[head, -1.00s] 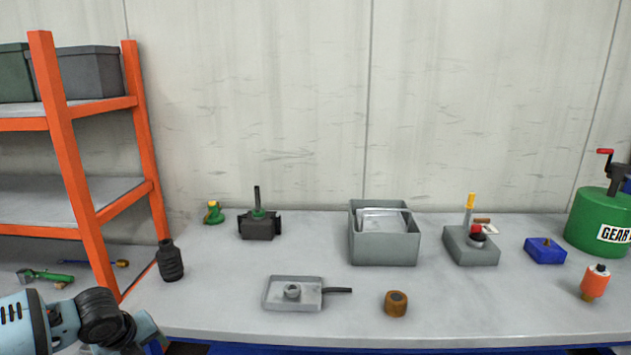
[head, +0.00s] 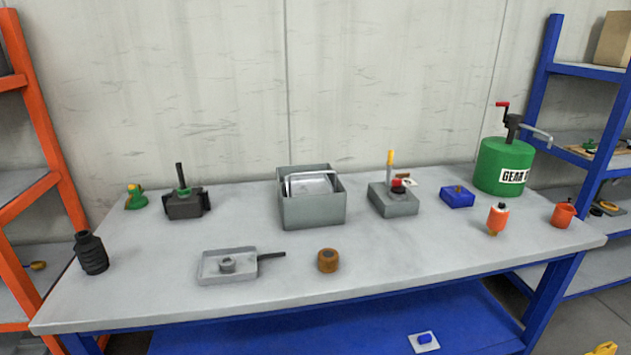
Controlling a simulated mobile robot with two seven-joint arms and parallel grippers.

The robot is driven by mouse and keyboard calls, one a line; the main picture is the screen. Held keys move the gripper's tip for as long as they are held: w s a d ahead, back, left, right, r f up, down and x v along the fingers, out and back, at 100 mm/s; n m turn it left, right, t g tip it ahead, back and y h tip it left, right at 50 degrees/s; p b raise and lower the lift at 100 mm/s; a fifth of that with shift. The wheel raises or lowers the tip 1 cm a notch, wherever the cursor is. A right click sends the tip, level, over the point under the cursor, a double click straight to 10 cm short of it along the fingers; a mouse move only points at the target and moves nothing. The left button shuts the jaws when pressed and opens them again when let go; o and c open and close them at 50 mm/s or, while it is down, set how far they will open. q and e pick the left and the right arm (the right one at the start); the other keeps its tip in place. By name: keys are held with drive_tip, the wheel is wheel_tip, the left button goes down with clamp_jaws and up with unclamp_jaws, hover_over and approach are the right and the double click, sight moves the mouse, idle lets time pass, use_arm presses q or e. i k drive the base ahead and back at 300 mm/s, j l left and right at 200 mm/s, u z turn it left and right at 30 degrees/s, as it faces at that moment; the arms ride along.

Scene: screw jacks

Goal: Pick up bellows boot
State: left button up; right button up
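The bellows boot (head: 91,253) is a black ribbed sleeve with a narrower top. It stands on the grey workbench (head: 400,262) near its left end, close to the orange shelf. Nothing touches it. Neither of my grippers is in view.
A flat grey tray (head: 212,271) with a ring and a brown cylinder (head: 328,261) lie to the right of the boot. A grey bin (head: 312,212), a dark vise-like block (head: 184,205) and a green drum (head: 504,164) stand further back. An orange shelf (head: 45,145) rises at left, a blue one (head: 545,85) at right.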

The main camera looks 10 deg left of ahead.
sight(89, 251)
drive_tip(key=u, duration=1.6)
